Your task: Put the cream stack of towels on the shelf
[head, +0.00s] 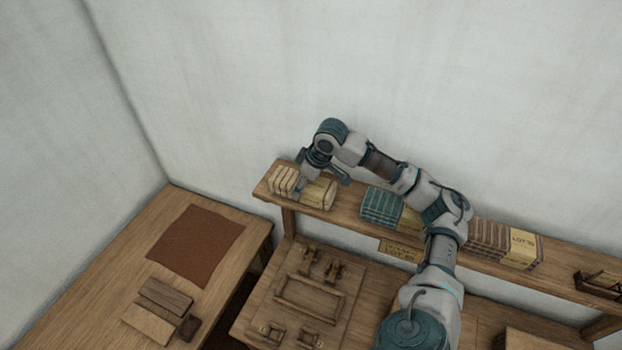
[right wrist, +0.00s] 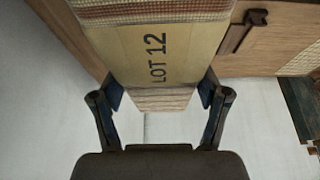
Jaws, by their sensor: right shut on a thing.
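The cream stack of towels (head: 284,180), banded with a tan paper label, is at the left end of the wall shelf (head: 355,218). In the right wrist view the stack (right wrist: 150,50) shows its band reading "LOT 12". My right gripper (head: 320,183) reaches over the stack from above, and its two fingers (right wrist: 161,97) are shut on the stack's opposite sides. The stack looks level on the shelf board, but whether its underside fully touches is hidden. My left gripper is not in view.
A teal stack (head: 381,207) and a brown stack (head: 488,241) stand further right on the shelf. A dark wooden item (head: 602,283) is at its right end. Below are a bench with a wooden frame (head: 310,299) and a left table with a brown cloth (head: 197,245).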

